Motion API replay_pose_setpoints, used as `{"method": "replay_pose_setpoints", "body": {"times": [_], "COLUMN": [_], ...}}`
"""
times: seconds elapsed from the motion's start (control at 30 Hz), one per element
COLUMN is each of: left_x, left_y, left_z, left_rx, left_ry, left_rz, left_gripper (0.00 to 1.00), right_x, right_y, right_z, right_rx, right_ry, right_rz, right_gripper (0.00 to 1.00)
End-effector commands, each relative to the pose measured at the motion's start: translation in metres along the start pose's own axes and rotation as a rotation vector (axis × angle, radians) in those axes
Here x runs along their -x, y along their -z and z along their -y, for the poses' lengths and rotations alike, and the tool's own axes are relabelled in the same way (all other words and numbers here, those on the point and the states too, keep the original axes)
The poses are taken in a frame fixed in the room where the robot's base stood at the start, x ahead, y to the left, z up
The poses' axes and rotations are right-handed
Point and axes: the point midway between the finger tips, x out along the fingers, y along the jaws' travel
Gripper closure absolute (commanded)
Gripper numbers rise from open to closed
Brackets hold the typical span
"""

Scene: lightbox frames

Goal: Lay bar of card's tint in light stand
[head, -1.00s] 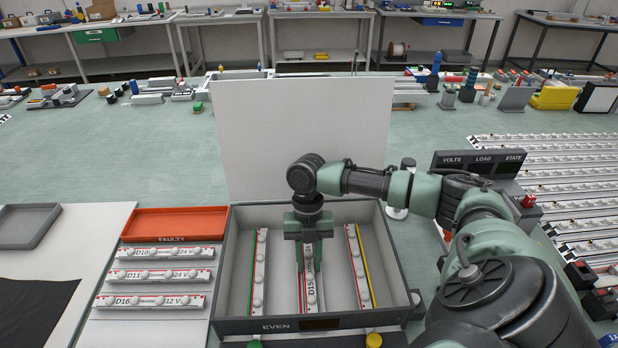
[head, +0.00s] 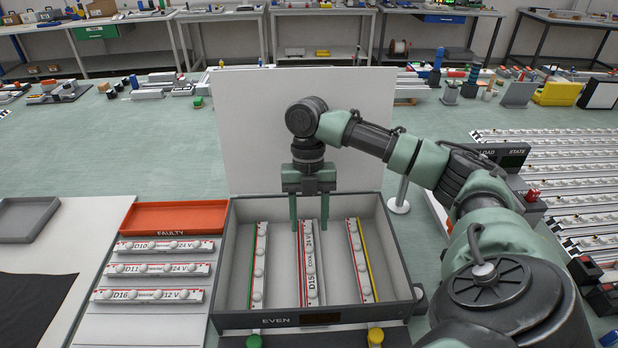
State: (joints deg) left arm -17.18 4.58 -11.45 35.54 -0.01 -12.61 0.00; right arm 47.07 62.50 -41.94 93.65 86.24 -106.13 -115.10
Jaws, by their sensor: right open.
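The light stand is a grey open box (head: 222,285) marked EVEN with a white back panel (head: 290,110). Three bars stand upright in the picture inside it: one with a green edge (head: 258,265) at left, bar D15 (head: 309,270) marked COOL in the middle, and one with a yellow edge (head: 362,262) at right. Bars D10 (head: 165,247), D11 (head: 163,270) and D16 (head: 148,296) lie on the white board left of the box. My right gripper (head: 309,222) is open and empty above the far end of D15. No card is recognisable. My left gripper is out of view.
An orange tray (head: 175,218) marked FAULTY lies behind the loose bars. A grey tray (head: 25,220) and black cloth (head: 32,308) are at far left. A meter panel (head: 505,155) and rows of bars (head: 560,170) are at right. Green (head: 254,341) and yellow (head: 375,336) buttons are in front.

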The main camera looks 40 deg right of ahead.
Motion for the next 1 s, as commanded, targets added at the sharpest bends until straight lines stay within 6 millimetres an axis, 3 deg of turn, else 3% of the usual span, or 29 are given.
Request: {"method": "replay_pose_setpoints", "body": {"times": [0.23,0.87,1.0], "left_x": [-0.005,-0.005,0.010], "left_y": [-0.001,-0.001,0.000], "left_z": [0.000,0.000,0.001], "left_rx": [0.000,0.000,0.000], "left_ry": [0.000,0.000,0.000], "left_rz": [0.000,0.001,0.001], "left_gripper": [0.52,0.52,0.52], "right_x": [0.029,0.033,0.047], "right_y": [0.000,0.001,0.004], "right_z": [-0.001,0.000,0.000], "right_rx": [0.001,0.001,0.001], "right_ry": [-0.002,0.000,0.000], "right_rz": [0.000,-0.001,-0.001], "right_gripper": [0.52,0.52,0.52]}}
